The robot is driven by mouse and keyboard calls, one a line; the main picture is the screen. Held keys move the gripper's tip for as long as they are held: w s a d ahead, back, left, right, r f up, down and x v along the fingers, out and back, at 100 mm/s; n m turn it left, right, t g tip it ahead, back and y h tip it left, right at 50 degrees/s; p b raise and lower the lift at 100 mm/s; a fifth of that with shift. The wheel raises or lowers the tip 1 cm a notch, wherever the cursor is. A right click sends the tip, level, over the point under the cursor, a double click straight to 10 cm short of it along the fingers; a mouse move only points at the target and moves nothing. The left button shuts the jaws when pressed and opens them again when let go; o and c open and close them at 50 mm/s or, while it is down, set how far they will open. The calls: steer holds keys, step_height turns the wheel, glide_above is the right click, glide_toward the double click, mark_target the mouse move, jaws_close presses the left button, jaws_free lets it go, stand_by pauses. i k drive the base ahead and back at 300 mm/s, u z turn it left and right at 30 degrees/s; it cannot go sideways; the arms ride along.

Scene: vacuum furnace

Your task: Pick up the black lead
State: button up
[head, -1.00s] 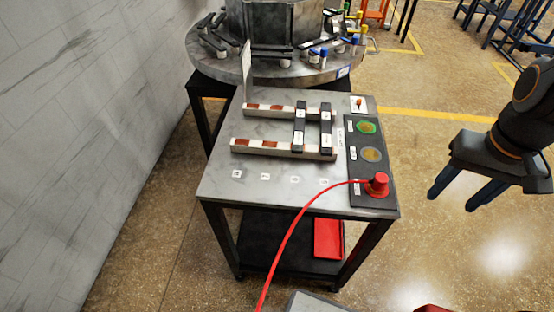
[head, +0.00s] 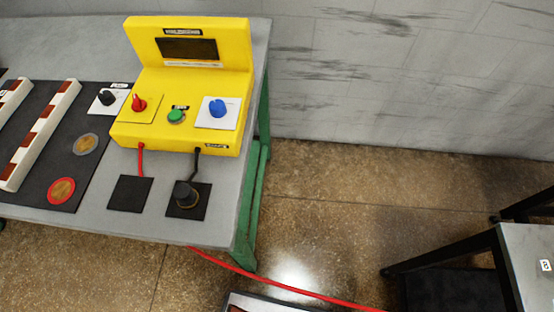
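The black lead's plug (head: 185,193) stands on a dark square pad (head: 201,208) near the front right corner of the grey table (head: 226,185). Its short black cable (head: 196,165) runs up to the front of the yellow box (head: 190,85). My gripper is not in view.
The yellow box has a screen, red and blue knobs and a green button. An empty dark pad (head: 129,191) lies left of the plug, below a red cable (head: 140,160). A red cable (head: 300,289) crosses the floor.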

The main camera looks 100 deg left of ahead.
mark_target(187, 197)
steer(key=u, duration=4.1)
steer(key=k, duration=0.4)
steer(key=z, duration=0.6)
steer(key=k, duration=0.9)
steer(key=u, duration=0.25)
steer(key=i, duration=0.5)
steer(key=u, duration=0.65)
steer(key=i, duration=1.15)
steer(key=z, duration=0.65)
